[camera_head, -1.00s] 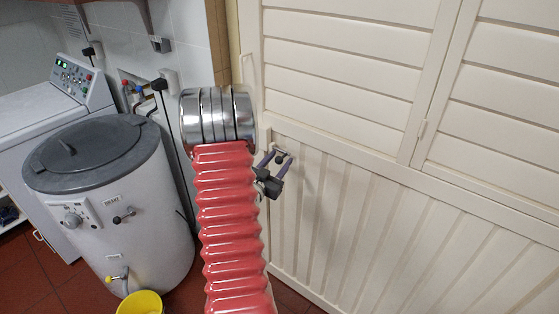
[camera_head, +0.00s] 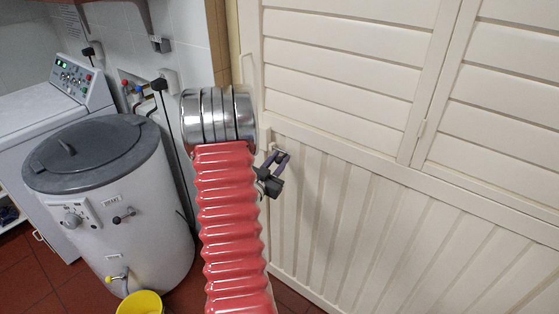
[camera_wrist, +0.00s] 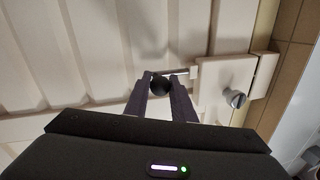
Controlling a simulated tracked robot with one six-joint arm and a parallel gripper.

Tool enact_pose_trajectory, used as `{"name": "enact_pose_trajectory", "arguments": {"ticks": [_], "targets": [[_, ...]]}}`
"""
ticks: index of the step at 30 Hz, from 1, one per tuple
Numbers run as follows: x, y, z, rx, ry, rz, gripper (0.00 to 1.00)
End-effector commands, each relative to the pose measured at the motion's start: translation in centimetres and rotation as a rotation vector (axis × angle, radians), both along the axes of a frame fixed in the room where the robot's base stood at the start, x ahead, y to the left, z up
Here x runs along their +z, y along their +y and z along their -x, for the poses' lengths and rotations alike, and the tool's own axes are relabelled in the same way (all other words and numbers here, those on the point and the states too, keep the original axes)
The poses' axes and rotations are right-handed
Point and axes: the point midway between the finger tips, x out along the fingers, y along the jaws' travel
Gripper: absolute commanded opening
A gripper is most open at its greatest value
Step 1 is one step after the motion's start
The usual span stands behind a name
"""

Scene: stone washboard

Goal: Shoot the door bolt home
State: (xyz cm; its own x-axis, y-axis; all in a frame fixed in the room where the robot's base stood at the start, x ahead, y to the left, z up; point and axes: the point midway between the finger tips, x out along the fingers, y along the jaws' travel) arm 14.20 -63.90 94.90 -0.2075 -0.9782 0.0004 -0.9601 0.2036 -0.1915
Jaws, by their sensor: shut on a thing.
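The pale door (camera_head: 345,200) fills the right of the head view. My gripper (camera_head: 283,158) is at its left edge, with purple fingers at the door face. In the wrist view, my gripper (camera_wrist: 161,88) is shut on the round black bolt knob (camera_wrist: 160,85), one finger on each side. A thin metal bolt rod (camera_wrist: 181,73) runs right from the knob to a pale block (camera_wrist: 212,80) near the door edge. Whether the rod's end is inside the block cannot be told. My red arm hides part of the door edge in the head view.
A grey screw-like knob (camera_wrist: 235,98) sits on the pale fitting right of the rod. A white boiler (camera_head: 130,215) with a grey lid stands left of my arm, beside a washing machine (camera_head: 50,105). A yellow bucket (camera_head: 140,302) is on the red floor.

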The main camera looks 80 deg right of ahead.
Motion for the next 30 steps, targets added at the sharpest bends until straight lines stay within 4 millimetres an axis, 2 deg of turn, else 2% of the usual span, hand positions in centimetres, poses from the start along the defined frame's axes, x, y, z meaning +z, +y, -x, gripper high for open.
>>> {"name": "enact_pose_trajectory", "arguments": {"ticks": [8,11,19,29,30], "targets": [[-0.1,0.0,0.1,-0.004,0.0,-0.002,0.0],[-0.1,-0.3,-0.6,-0.003,0.001,-0.001,0.0],[-0.1,-1.8,-4.0,-0.002,-0.001,0.0,0.0],[0.0,-2.0,-4.5,-0.001,-0.001,-0.001,0.0],[0.0,-2.0,-4.5,0.0,-0.001,-0.001,0.24]]}}
